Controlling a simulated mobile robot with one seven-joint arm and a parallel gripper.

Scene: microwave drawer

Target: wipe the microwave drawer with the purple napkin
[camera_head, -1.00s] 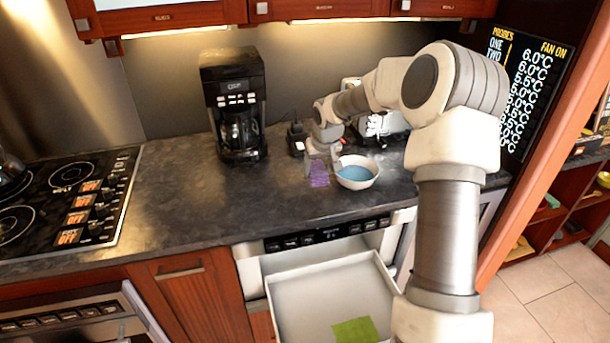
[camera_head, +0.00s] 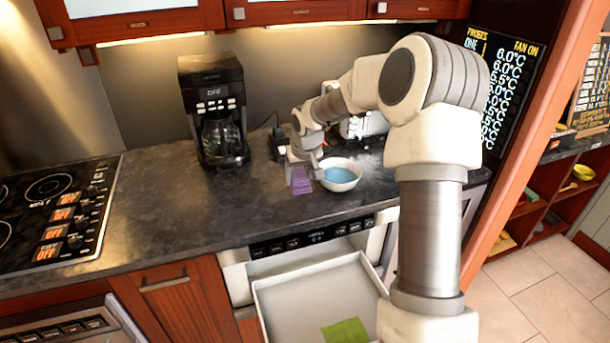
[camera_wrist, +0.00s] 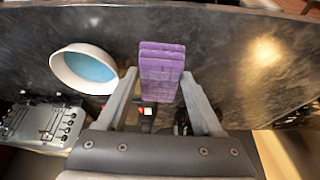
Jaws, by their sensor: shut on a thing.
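The purple napkin (camera_head: 301,182) is at my gripper (camera_head: 303,163) on the counter side, left of a bowl. In the wrist view the napkin (camera_wrist: 161,68) is folded in layers and held between the two fingers of my gripper (camera_wrist: 160,88). I cannot tell whether its lower edge touches the counter. The microwave drawer (camera_head: 295,298) is pulled out below the counter front, pale and open at the top. A green cloth-like piece (camera_head: 345,331) lies flat inside it. My arm hides part of the drawer's right side.
A white bowl with blue inside (camera_head: 340,176) stands just right of the napkin. A black coffee maker (camera_head: 216,112) stands to the left, and a white appliance (camera_head: 362,126) behind. A cooktop (camera_head: 55,210) is at far left. The counter's front left is clear.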

